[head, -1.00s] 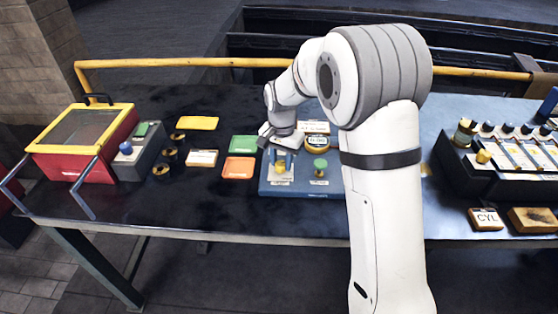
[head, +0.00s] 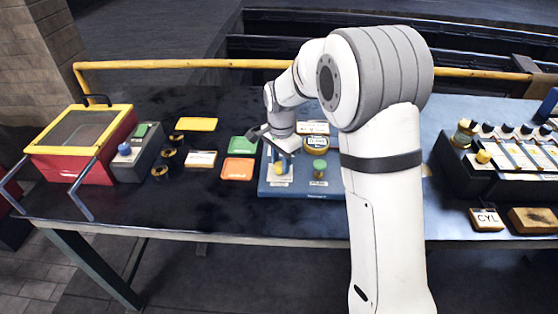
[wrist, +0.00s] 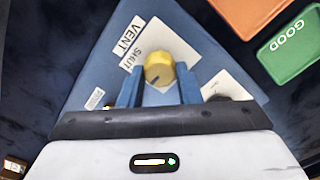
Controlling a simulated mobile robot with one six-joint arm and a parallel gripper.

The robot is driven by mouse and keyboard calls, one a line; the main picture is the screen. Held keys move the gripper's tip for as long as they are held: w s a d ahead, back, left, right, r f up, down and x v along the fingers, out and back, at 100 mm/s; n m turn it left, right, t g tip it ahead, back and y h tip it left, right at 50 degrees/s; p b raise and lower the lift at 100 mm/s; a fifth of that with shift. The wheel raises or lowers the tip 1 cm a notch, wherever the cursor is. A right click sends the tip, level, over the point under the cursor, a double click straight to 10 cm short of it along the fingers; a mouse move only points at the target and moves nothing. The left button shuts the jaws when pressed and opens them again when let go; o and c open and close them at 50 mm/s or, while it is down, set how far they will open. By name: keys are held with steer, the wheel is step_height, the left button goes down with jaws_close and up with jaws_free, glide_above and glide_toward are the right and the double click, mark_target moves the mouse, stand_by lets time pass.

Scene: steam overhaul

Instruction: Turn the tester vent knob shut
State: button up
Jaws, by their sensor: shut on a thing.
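The yellow tester vent knob (wrist: 159,68) sits on a white plate on the blue tester panel (wrist: 97,75), beside labels reading VENT and SHUT. A dark mark on the knob points to the lower left in the wrist view. My gripper (wrist: 158,88) is shut on the knob, with one blue finger on each side of it. In the head view the knob (head: 281,168) shows just below my gripper (head: 283,155). The fingers partly hide the plate.
A green-topped knob (head: 319,165) and a round gauge (head: 320,143) are on the panel's right side. Orange (head: 238,169) and green (head: 243,145) cards lie to its left. A red box with yellow rim (head: 128,122) stands far left.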

mark_target(281, 164)
steer(key=shift+a, duration=0.1)
steer(key=o, duration=1)
steer(key=shift+c, duration=0.2)
step_height(281, 164, up, 8)
steer(key=shift+f, duration=0.1)
